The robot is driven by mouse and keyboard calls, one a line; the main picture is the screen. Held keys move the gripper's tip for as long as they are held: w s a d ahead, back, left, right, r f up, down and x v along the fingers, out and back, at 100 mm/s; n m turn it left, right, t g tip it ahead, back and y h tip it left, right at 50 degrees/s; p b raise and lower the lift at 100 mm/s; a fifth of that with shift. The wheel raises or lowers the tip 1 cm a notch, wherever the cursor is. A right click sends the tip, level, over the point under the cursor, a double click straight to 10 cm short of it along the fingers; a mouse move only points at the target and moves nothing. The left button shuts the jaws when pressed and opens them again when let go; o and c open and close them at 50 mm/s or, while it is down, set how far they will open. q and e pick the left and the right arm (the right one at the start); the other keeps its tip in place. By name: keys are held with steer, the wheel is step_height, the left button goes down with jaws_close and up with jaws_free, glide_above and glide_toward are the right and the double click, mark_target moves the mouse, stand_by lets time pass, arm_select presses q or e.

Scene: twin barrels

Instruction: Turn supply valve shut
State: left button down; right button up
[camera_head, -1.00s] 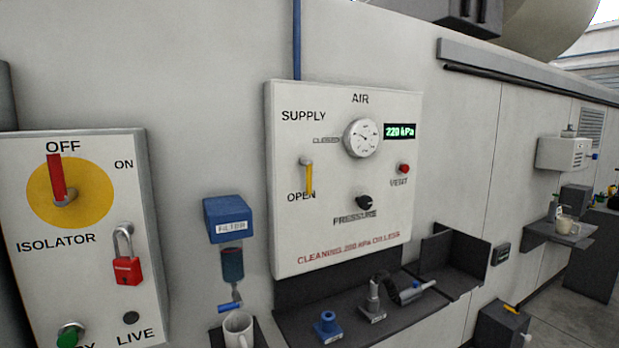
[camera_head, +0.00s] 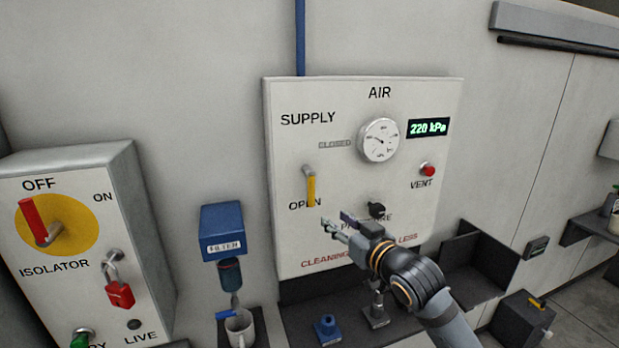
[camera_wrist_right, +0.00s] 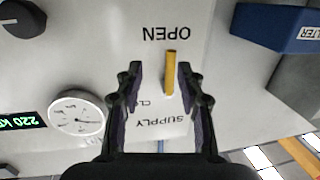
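The supply valve's yellow lever (camera_head: 311,190) hangs down from its pivot towards the word OPEN on the white AIR panel (camera_head: 285,240). My right gripper (camera_head: 334,226) is in front of the panel, a little below and to the right of the lever. In the right wrist view the yellow lever (camera_wrist_right: 170,72) shows between the two spread fingers of my right gripper (camera_wrist_right: 161,75), closer to the right one. The fingers look apart from the lever, and I cannot tell how far off the panel they are. My left gripper is not in view.
The pressure knob (camera_head: 376,210) is just above my right gripper and the red vent button (camera_head: 428,169) is to its right. The display (camera_head: 428,127) reads 220 kPa. Shelf fittings (camera_head: 327,328) stand below.

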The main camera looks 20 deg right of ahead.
mark_target(313, 193)
step_height(313, 193, up, 4)
steer(key=a, duration=0.1)
steer(key=shift+t+y, duration=0.4)
steer(key=p+x, duration=0.1)
steer(key=x, duration=0.2)
steer(key=p+x, duration=0.2)
steer(key=x, duration=0.1)
steer(key=p+x, duration=0.1)
steer(key=x, duration=0.2)
steer(key=shift+a, duration=0.35)
steer(key=shift+w, duration=0.3)
steer(key=shift+f, duration=0.1)
jaws_close()
